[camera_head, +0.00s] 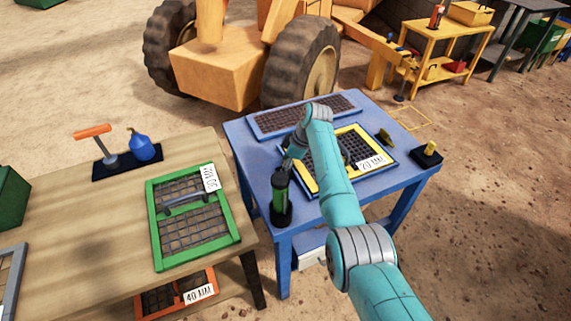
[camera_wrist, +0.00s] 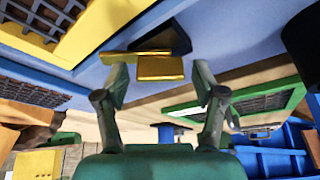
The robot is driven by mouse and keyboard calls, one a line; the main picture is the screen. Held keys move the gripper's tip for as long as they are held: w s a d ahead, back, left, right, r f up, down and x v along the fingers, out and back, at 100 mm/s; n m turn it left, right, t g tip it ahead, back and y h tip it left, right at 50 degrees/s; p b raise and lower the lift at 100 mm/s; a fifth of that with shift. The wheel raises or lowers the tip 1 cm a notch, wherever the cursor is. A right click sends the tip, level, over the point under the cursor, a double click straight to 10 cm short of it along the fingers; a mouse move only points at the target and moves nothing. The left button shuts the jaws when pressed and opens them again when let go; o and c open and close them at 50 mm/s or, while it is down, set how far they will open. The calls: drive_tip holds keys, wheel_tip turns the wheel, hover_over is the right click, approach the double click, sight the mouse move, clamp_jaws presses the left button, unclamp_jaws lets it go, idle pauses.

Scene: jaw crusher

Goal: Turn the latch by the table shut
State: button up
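My gripper (camera_wrist: 161,76) is open in the wrist view, its two fingers well apart with nothing held. Beyond the fingertips, between them in the picture, is a yellow block (camera_wrist: 160,68) with a yellow bar beside it, close to a dark plate (camera_wrist: 176,38). I cannot tell for certain that this is the latch. The fingers are too small to read there. A yellow knob on a black base (camera_head: 427,158) stands at the table's right corner.
A yellow-framed screen (camera_head: 384,150) and a blue-framed screen (camera_head: 262,127) lie on the blue table. The wooden table (camera_head: 100,220) at left bears a green-framed screen (camera_head: 157,245), a blue bottle (camera_head: 140,147) and an orange-handled tool (camera_head: 92,130). Open ground lies at right.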

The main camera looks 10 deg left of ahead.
drive_tip(key=c, duration=0.8)
drive_tip(key=shift+m, duration=0.3)
drive_tip(key=m+t, duration=0.1)
drive_tip(key=m, duration=0.1)
drive_tip(key=m+t, duration=0.1)
drive_tip(key=m, duration=0.1)
drive_tip(key=shift+s+m, duration=0.2)
drive_tip(key=shift+m, duration=0.2)
drive_tip(key=m+h, duration=0.1)
drive_tip(key=m, duration=0.1)
drive_tip(key=m+t, duration=0.1)
drive_tip(key=m, duration=0.2)
drive_tip(key=shift+a+t+h, duration=0.1)
drive_tip(key=shift+t+h, duration=0.2)
drive_tip(key=shift+h, duration=0.1)
drive_tip(key=shift+m, duration=0.4)
drive_tip(key=o, duration=1.1)
drive_tip(key=shift+o, duration=0.2)
